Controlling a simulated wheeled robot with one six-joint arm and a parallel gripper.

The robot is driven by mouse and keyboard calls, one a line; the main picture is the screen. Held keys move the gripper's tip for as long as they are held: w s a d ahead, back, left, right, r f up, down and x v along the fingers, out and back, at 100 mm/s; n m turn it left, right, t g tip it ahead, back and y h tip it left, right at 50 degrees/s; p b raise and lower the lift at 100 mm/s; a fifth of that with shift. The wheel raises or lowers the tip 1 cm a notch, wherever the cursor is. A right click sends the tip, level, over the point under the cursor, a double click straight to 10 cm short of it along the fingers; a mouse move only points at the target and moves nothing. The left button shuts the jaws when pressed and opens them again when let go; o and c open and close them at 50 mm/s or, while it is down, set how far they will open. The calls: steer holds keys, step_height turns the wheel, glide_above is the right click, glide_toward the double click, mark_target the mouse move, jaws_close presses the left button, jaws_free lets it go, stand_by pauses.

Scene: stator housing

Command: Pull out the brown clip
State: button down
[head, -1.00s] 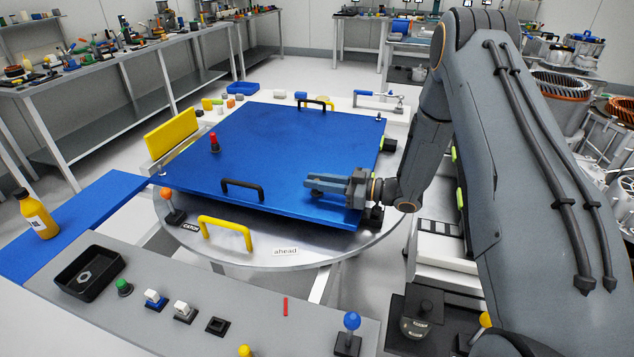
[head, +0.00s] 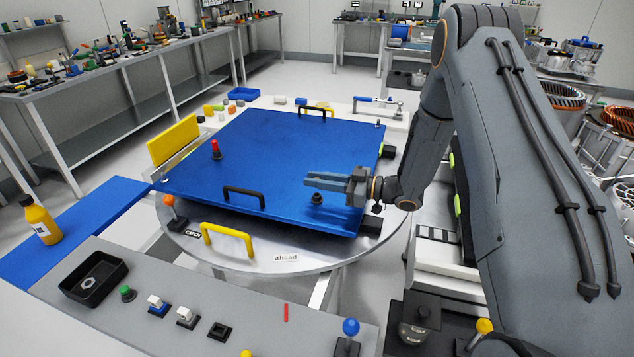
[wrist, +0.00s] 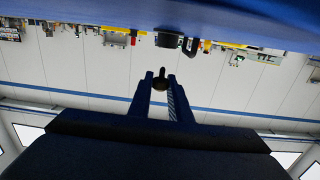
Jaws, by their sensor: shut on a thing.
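My gripper (head: 309,182) is above the front right part of the blue panel (head: 270,160), its fingers pointing left. In the wrist view its two fingers (wrist: 160,76) close around a small dark, brownish piece (wrist: 159,84), which I take to be the brown clip. The piece sits between the fingertips and appears apart from the blue panel. In the head view the fingers hide the clip. A black knob (head: 317,198) stands on the panel just below the fingers.
The panel lies on a round metal turntable (head: 270,250) with a yellow handle (head: 227,238). A black handle (head: 244,194) and a red-topped peg (head: 216,149) stand up from the panel. A control console (head: 200,295) with a black tray (head: 93,277) is in front.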

steer(key=shift+r+p, duration=1.3)
steer(key=shift+r, duration=1.25)
steer(key=shift+s, duration=0.1)
